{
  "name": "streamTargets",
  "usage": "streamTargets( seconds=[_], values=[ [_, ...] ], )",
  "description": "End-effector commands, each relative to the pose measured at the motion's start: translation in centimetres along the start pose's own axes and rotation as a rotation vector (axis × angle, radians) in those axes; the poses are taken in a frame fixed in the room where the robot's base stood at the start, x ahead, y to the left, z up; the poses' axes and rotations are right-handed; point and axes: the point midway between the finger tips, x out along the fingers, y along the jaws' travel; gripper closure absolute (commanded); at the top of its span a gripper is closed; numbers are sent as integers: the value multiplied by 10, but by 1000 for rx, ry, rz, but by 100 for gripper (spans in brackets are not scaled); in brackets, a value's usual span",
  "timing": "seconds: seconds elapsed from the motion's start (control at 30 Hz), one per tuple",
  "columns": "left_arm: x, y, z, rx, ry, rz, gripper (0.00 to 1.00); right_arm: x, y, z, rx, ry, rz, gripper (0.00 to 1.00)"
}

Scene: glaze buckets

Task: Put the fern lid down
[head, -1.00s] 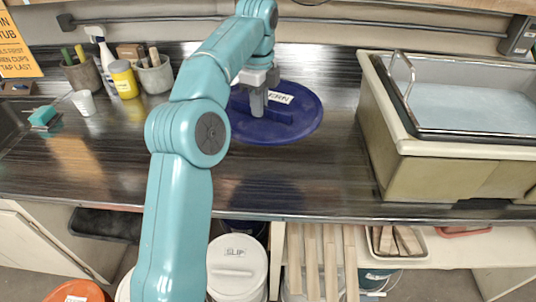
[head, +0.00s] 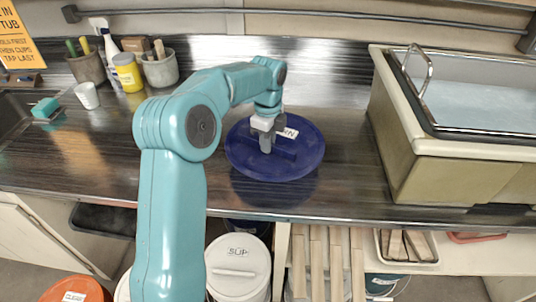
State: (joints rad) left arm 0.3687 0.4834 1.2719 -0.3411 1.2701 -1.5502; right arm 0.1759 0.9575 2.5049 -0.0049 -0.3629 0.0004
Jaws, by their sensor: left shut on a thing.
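The fern lid is a round dark blue lid (head: 303,157) with a raised bar handle and a white label, its lettering partly covered by my gripper. In the head view it is level over the middle of the dark counter (head: 330,190). My left gripper (head: 266,148) points down and is shut on the lid's handle. A dark shadow or reflection shows just below the lid's near edge, so it seems to hang slightly above the counter. My right gripper is not in view.
A large tub (head: 450,165) stands right of the lid. A white cup (head: 87,95), a yellow jar (head: 127,72) and tool pots stand at the back left. Below the counter are a white slip bucket (head: 238,265), an orange lid (head: 77,290) and wooden slats (head: 337,262).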

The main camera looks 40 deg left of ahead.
Motion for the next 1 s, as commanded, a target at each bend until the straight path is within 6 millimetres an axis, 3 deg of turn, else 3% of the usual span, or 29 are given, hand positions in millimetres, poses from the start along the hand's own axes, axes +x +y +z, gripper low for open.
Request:
streamTargets(
  seconds=[0.3, 0.73, 0.8, 0.83, 1.0],
  values=[
    [42, -2, 1, -1, 1, 1, 100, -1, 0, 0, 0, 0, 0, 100],
    [51, -2, 1, 0, 0, -1, 100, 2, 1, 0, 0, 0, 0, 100],
    [51, -2, 1, 0, 0, 0, 70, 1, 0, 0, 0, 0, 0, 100],
    [51, -2, 1, 0, 0, 0, 61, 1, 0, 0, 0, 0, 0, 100],
    [51, -2, 1, 0, 1, 1, 61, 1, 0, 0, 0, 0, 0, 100]
  ],
)
